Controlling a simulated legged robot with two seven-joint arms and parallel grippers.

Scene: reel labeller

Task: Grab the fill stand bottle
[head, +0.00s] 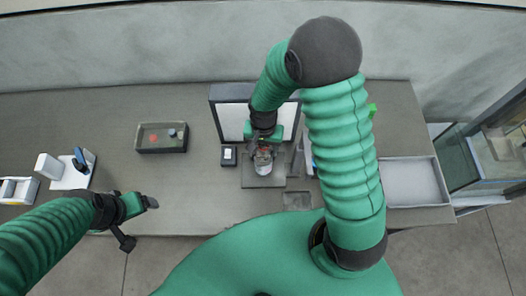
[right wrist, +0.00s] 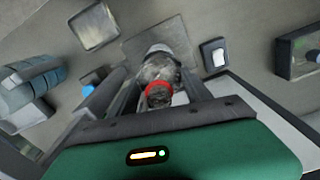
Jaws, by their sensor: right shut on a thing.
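The bottle (head: 263,168) stands on a grey square plate (head: 250,182) in front of the white-faced panel in the head view. In the right wrist view the bottle (right wrist: 158,70) is clear and greyish with a red ring at its top, between my two fingers. My right gripper (head: 263,150) reaches down from above and is shut on the bottle; it also shows in the right wrist view (right wrist: 155,88). The bottle's lower part is partly hidden in the wrist view. My left gripper (head: 141,222) is at the front left of the table, fingers apart and empty.
A dark-framed white panel (head: 232,118) stands behind the plate. A small black box with a white top (head: 228,155) is left of it. A dark tray (head: 162,148) holds a red and a blue item. A white tray (head: 412,183) lies right. The table's middle left is clear.

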